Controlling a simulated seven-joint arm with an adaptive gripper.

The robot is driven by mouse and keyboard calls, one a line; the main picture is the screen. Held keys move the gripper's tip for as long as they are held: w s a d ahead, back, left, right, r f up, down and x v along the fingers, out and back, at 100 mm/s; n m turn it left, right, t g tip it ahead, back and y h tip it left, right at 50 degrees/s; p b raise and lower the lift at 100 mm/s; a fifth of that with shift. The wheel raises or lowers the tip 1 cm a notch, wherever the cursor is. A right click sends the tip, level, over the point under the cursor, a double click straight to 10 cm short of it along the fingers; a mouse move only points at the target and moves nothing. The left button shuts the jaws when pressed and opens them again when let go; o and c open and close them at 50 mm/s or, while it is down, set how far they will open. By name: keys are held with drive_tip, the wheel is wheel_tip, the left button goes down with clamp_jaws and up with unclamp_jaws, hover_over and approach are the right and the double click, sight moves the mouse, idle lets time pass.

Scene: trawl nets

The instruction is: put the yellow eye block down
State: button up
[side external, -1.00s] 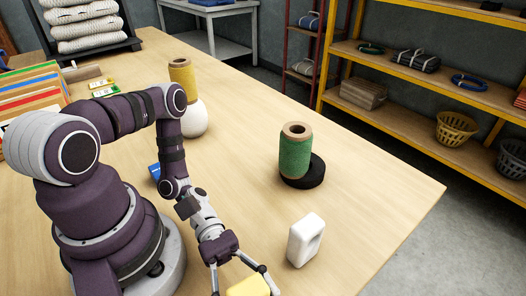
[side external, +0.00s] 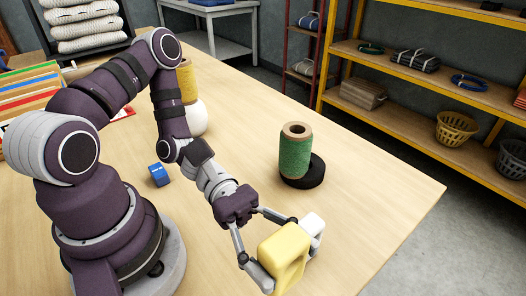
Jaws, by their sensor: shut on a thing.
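The yellow eye block (side external: 281,258) is a rounded yellow block at the lower middle of the side external view. My gripper (side external: 284,252) is shut on it, with a finger on either side.
A green spool (side external: 294,153) stands by a black disc (side external: 315,171) further back. A small blue block (side external: 159,175) lies left of my forearm. A yellow spool (side external: 187,82) and a white round thing (side external: 196,118) stand behind my arm. The table (side external: 375,200) is clear at right.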

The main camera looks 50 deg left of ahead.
drive_tip(key=w+a+r+n+t+y, duration=0.1)
drive_tip(key=w+n+t+y, duration=0.65)
drive_tip(key=w, duration=1.25)
drive_tip(key=f+t, duration=0.1)
drive_tip(key=f, duration=0.2)
drive_tip(key=f+n+t+h, duration=0.1)
drive_tip(key=f+t, duration=0.1)
drive_tip(key=f, duration=0.1)
drive_tip(key=f+t+h, duration=0.1)
drive_tip(key=f+t, duration=0.1)
drive_tip(key=f, duration=0.1)
drive_tip(key=shift+w+a, duration=0.15)
drive_tip(key=shift+a, duration=0.1)
drive_tip(key=shift+f, duration=0.45)
drive_tip(key=o, duration=1.2)
drive_tip(key=shift+o, duration=0.2)
